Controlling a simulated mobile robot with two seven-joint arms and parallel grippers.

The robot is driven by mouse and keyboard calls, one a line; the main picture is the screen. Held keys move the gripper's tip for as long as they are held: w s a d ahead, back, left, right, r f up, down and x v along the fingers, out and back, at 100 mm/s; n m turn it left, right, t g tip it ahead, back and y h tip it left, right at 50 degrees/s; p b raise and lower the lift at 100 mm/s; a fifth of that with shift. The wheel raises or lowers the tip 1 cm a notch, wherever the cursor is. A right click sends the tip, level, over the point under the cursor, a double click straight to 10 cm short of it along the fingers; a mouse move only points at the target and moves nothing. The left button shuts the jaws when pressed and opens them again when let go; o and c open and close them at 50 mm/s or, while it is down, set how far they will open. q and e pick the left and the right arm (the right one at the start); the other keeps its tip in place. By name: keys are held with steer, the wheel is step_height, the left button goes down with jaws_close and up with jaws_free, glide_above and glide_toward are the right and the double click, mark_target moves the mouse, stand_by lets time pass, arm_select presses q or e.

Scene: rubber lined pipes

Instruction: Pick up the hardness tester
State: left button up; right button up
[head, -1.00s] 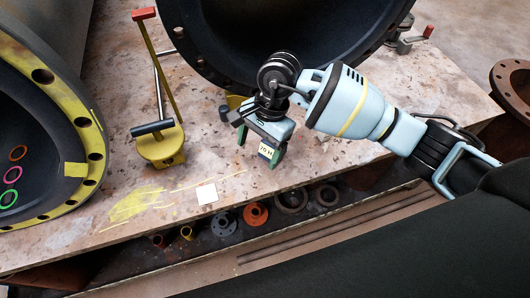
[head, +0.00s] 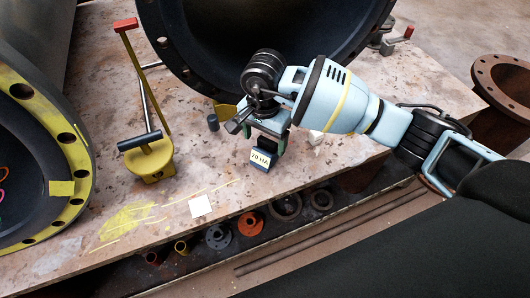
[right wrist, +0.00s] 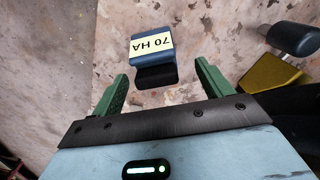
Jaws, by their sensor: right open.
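The hardness tester is a small blue block with a black end and a pale label reading "70 HA". In the head view the tester (head: 260,166) stands on the table near its front edge, just below my right gripper's fingers. My right gripper (head: 267,138) has green fingers, spread apart. In the right wrist view the tester (right wrist: 149,47) is beyond and between the fingertips of the gripper (right wrist: 163,74). Its black end lies in the gap, with space on both sides. I cannot tell the exact height between them. My left gripper is out of view.
A yellow-based tool (head: 152,161) with a red-topped lever stands to the left. A large dark-lined pipe (head: 162,43) lies behind the gripper, another flanged pipe (head: 71,178) at far left. A dark cylinder (head: 213,122) stands close by. A white square (head: 201,205) lies in front.

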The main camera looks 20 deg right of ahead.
mark_target(266, 150)
steer(key=f, duration=0.4)
steer(key=shift+s+d+f, duration=0.1)
steer(key=shift+s+f, duration=0.15)
steer(key=c, duration=1.4)
steer(key=shift+o, duration=0.2)
steer(key=shift+r, duration=0.15)
steer(key=shift+r, duration=0.55)
step_height(266, 150, up, 2)
steer(key=shift+r, duration=0.1)
steer(key=s+r, duration=0.1)
steer(key=s, duration=1.5)
steer(key=shift+r+p, duration=0.25)
steer(key=shift+p, duration=0.05)
